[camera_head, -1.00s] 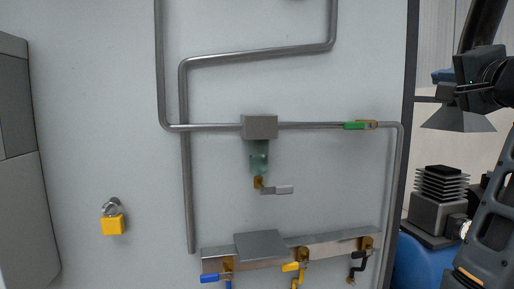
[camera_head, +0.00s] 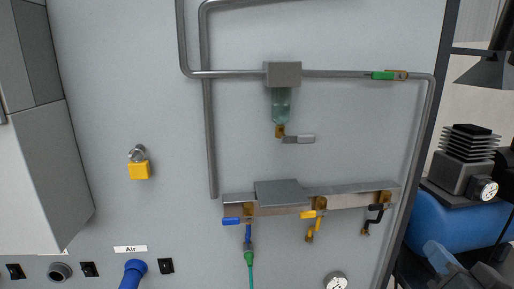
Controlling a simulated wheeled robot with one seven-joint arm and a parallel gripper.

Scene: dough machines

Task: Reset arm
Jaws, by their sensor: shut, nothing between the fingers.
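My gripper is not in view, and I cannot tell its pose. The wall panel (camera_head: 120,60) fills most of the view. Below runs a metal manifold (camera_head: 345,197) with blue (camera_head: 232,221), yellow (camera_head: 311,214) and black (camera_head: 376,208) valve handles. A green hose (camera_head: 251,272) hangs under the blue-handled valve.
A grey cabinet (camera_head: 40,170) stands at the far left. A blue compressor tank (camera_head: 432,217) with a finned motor (camera_head: 466,155) and gauge (camera_head: 486,189) stands at the right. A lamp shade (camera_head: 488,70) hangs above it.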

